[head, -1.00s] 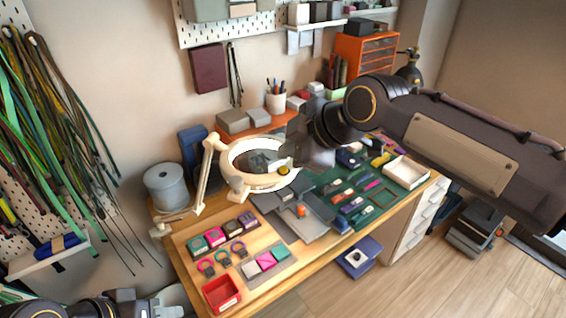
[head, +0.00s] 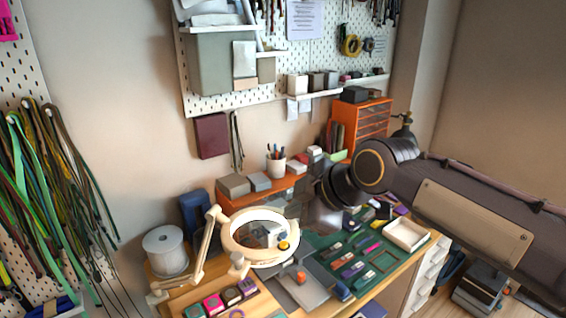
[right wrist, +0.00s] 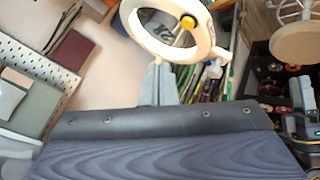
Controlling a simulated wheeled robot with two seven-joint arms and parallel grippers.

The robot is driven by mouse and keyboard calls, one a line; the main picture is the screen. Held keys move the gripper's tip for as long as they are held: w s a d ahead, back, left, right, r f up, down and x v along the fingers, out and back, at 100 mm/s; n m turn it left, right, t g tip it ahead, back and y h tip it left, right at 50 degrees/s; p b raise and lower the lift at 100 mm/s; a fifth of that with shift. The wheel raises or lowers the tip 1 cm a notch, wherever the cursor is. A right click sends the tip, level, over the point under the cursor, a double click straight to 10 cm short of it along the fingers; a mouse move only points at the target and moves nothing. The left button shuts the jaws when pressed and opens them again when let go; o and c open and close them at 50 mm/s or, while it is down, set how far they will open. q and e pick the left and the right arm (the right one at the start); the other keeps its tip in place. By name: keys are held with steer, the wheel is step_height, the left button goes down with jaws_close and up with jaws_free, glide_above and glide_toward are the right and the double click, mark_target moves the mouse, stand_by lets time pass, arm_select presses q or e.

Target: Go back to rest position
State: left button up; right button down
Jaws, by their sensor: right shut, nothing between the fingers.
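My right arm comes in from the right in the head view. Its gripper (head: 322,222) hangs over the back of the workbench, right of the white ring lamp (head: 222,240). In the right wrist view the grey fingers of the right gripper (right wrist: 157,82) are together, with nothing between them. The ring lamp (right wrist: 140,38) shows beyond them there. My left gripper is out of the head view. A grey, finger-like part at the right edge of the right wrist view may be my left gripper (right wrist: 301,92); its opening is unclear.
A green mat (head: 330,251) with small tools and a white tray (head: 406,235) lie under my right arm. A cord spool (head: 165,251) stands at left. An orange drawer cabinet (head: 371,122) stands behind. Cords hang on the left pegboard (head: 30,75).

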steer(key=s+d+f+m+h, duration=0.1)
steer(key=s+d+f+m, duration=0.3)
steer(key=s+d+m, duration=0.3)
steer(key=s+d+f+m+h, duration=0.1)
steer(key=s+d+f+m, duration=0.4)
steer(key=d, duration=0.4)
steer(key=s+d+f+m, duration=0.2)
steer(key=s+f+m, duration=0.5)
steer(key=s, duration=0.3)
steer(key=shift+s+d+f+m+g+h, duration=0.3)
steer(key=shift+s+f+h, duration=0.1)
steer(key=shift+f, duration=0.35)
